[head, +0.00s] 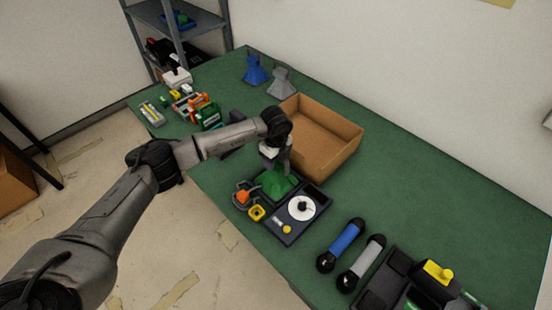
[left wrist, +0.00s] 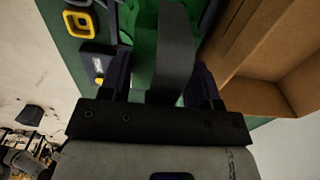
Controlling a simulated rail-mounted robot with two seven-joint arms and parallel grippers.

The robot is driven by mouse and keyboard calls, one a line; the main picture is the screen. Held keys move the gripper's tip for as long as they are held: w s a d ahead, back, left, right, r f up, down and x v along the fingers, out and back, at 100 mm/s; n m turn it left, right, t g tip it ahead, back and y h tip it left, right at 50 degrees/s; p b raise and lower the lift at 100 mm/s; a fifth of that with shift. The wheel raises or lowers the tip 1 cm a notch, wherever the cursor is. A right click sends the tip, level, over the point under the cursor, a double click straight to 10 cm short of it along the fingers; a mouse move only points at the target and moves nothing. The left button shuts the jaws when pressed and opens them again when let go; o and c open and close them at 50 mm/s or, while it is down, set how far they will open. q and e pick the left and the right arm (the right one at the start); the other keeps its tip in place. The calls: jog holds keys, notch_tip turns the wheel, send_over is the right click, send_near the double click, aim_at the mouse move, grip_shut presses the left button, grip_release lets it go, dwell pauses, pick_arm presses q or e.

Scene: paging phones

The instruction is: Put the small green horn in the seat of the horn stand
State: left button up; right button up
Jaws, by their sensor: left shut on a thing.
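The green horn (head: 275,183) is under my left gripper (head: 275,160), flared part down, over the left part of a dark unit (head: 285,230) with a white dial and a yellow button. This unit appears to be the horn stand. I cannot tell whether the horn touches it; the seat is hidden beneath the horn. In the left wrist view, green surface (left wrist: 145,40) shows between the two dark fingers, partly covered by a grey strip. My left gripper is shut on the green horn. My right gripper is out of view.
An open brown box (head: 335,150) stands right behind the unit. Blue (head: 255,70) and grey (head: 281,80) horns stand at the back. Blue (head: 342,243) and grey (head: 361,262) handsets lie to the front right. A yellow-ringed piece (head: 257,213) sits by the unit.

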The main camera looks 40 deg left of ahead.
pick_arm(q)
jog(key=shift+f, duration=0.1)
jog(key=o, duration=1.5)
